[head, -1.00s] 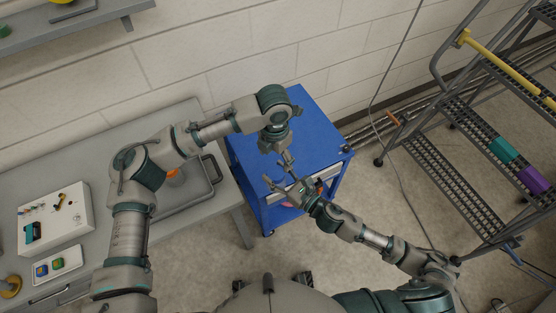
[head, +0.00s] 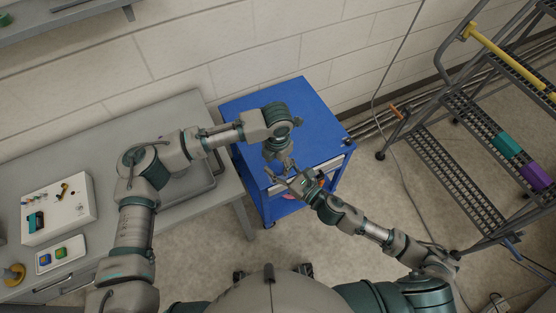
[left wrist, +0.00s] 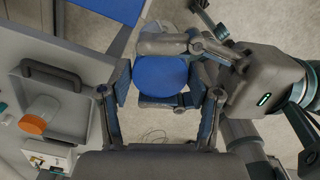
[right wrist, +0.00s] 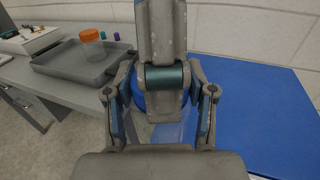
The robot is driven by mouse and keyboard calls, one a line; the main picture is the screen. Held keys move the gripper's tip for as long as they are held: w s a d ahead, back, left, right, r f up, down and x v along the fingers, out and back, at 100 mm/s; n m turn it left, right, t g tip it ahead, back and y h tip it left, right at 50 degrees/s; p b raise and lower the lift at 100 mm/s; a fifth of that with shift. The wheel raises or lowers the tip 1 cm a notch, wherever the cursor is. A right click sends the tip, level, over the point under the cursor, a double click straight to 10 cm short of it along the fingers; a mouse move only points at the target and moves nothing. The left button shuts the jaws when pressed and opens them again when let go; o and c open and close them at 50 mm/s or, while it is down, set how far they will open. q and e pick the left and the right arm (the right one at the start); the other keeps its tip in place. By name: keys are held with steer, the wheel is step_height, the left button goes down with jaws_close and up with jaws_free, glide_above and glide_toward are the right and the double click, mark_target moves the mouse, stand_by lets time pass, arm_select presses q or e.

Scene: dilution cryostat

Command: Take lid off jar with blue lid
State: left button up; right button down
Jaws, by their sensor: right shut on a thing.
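The jar with the blue lid is held up between my two grippers; it is too hidden to make out in the head view. In the left wrist view the round blue lid (left wrist: 162,77) lies between the spread fingers of my left gripper (left wrist: 167,100), which is open with gaps at both sides. My right gripper (right wrist: 162,110) is shut on the clear jar body (right wrist: 170,132). The left gripper comes down over the lid and hides most of it in the right wrist view. In the head view the left gripper (head: 279,168) meets the right gripper (head: 290,182).
A blue cart (head: 310,125) stands beneath and behind the grippers. A grey tray (right wrist: 75,68) on the left bench holds an orange-lidded jar (right wrist: 90,42). A white control box (head: 58,208) is farther left, and a step ladder (head: 450,165) stands at right.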

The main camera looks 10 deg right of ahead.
arm_select(q)
steer(key=c, duration=0.7)
steer(key=shift+n, duration=1.7)
steer(key=o, duration=1.3)
